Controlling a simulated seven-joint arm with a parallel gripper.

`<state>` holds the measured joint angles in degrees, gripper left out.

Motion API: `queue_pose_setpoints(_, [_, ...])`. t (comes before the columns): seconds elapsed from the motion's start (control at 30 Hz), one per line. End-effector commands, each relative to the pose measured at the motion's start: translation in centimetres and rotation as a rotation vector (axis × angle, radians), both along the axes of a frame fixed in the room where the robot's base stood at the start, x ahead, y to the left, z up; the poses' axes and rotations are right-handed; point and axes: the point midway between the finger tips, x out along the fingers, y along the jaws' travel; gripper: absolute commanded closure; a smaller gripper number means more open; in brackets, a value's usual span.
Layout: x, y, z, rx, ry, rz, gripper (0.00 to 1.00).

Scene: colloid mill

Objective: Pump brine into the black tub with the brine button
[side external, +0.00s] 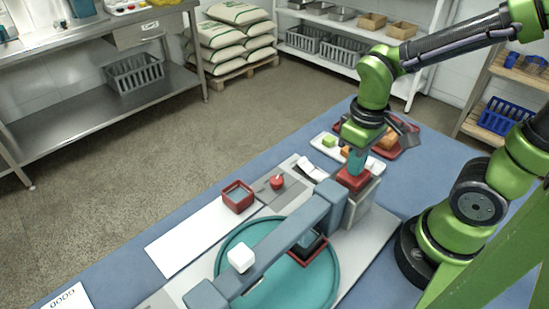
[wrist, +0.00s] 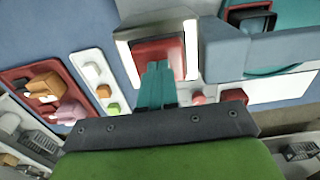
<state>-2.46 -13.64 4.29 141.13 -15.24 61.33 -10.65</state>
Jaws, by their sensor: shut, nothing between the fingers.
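My gripper (side external: 356,168) is shut and empty, its teal fingers pointing down at a red square block (side external: 353,180) on top of a grey post. The fingertips overlap this block in the wrist view (wrist: 158,68); I cannot tell whether they press it. No label shows, so I cannot tell whether it is the brine button. A dark tub (side external: 318,243) with a reddish edge around it sits under the blue-grey beam, over the round teal basin (side external: 230,250). The beam hides part of it. It also shows in the wrist view (wrist: 252,20).
A red open box (side external: 237,197) and a red knob (side external: 277,182) lie left of the post. A white tray (side external: 322,142) and a red tray (side external: 407,149) with food pieces lie behind. Blue table surface is free at the right.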

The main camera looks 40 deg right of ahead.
Motion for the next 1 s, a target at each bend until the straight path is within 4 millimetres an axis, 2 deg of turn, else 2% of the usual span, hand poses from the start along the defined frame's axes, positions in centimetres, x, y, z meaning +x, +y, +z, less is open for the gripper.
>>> queue_pose_setpoints(0.77, [0.0,0.0,-1.6,-0.001,0.003,0.001,1.0])
queue_pose_setpoints(1.0, [0.0,0.0,-1.6,0.0,0.002,0.0,1.0])
